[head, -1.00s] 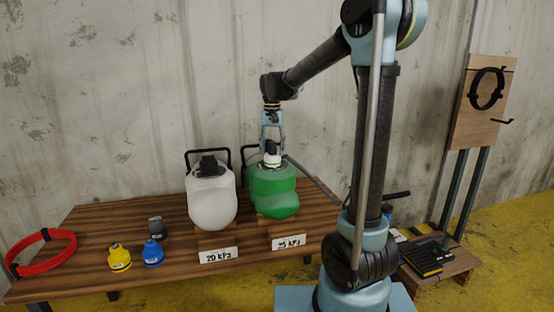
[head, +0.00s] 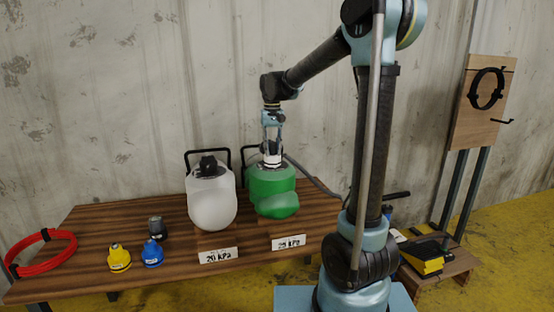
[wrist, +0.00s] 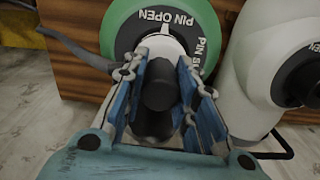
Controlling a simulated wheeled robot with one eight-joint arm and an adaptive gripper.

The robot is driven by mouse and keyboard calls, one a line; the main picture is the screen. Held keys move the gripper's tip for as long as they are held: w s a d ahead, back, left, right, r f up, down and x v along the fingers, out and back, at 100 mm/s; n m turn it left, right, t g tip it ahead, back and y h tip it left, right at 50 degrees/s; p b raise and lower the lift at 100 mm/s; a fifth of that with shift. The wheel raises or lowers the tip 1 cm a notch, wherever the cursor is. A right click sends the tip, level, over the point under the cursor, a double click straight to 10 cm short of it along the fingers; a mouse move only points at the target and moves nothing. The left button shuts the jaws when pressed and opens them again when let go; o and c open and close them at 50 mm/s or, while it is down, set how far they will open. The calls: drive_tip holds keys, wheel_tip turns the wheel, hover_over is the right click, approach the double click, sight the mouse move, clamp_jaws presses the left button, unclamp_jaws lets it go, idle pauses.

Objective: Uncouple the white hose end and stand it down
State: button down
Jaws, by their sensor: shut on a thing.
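The white hose end (head: 271,161) stands on top of the green inflatable boat (head: 270,180), at its valve. My gripper (head: 271,150) points down over it and is shut on it. In the wrist view, my gripper's fingers (wrist: 165,100) lie on both sides of a black cylindrical part (wrist: 160,85), with a white ring behind it. The words "PIN OPEN" show on the dark valve face (wrist: 160,18) on the green boat. A grey hose (wrist: 75,45) runs off to the side. The fingers partly hide the hose end.
A white boat (head: 211,200) stands close left of the green one. Yellow (head: 119,259), blue (head: 152,254) and dark (head: 156,228) caps and a red coil (head: 42,255) lie left on the wooden table (head: 100,225). A yellow-and-black device (head: 430,258) sits at right.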

drive_tip(key=shift+f, duration=0.1)
drive_tip(key=shift+n, duration=1.7)
drive_tip(key=shift+n, duration=1.6)
drive_tip(key=shift+r, duration=0.75)
drive_tip(key=shift+r, duration=2.25)
